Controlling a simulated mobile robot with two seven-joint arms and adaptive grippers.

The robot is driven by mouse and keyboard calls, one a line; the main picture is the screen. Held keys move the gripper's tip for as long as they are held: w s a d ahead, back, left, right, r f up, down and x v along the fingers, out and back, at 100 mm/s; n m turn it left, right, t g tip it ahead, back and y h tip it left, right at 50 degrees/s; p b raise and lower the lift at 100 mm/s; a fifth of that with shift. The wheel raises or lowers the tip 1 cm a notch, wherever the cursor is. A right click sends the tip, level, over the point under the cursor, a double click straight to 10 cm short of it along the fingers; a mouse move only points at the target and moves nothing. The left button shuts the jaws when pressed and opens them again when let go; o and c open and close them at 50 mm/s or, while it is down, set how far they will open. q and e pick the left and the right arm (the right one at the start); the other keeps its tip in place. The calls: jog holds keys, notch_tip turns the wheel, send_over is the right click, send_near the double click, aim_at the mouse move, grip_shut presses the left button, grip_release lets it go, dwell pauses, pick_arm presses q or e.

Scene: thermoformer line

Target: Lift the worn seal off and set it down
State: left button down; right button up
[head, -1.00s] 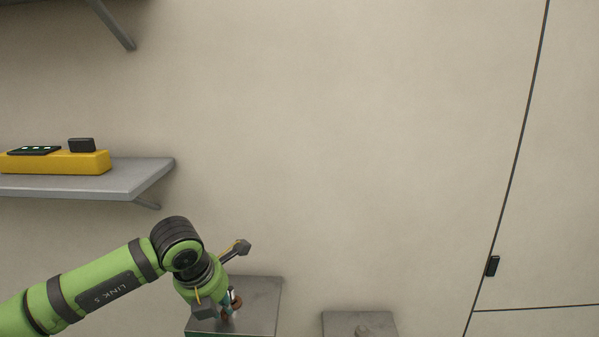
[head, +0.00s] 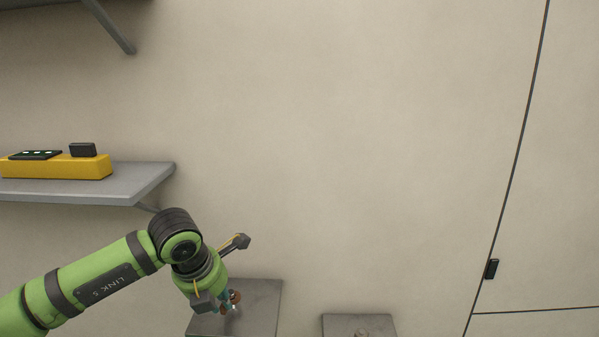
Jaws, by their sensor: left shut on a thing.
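The worn seal (head: 235,296) shows as a small reddish-brown ring at my left gripper, partly hidden by the fingers. My left gripper (head: 231,304) is shut on it, over a grey metal-topped block (head: 262,300) at the lower middle left. I cannot tell whether the seal touches the block's top. My right gripper is not in view.
A grey wall shelf (head: 135,182) at left holds a yellow case (head: 60,168). The wall between shelf and door seam is bare.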

aim_at(220, 307)
pick_arm(q)
jog(key=shift+r+p, duration=0.9)
jog(key=shift+r, duration=1.5)
jog(key=shift+f, duration=0.1)
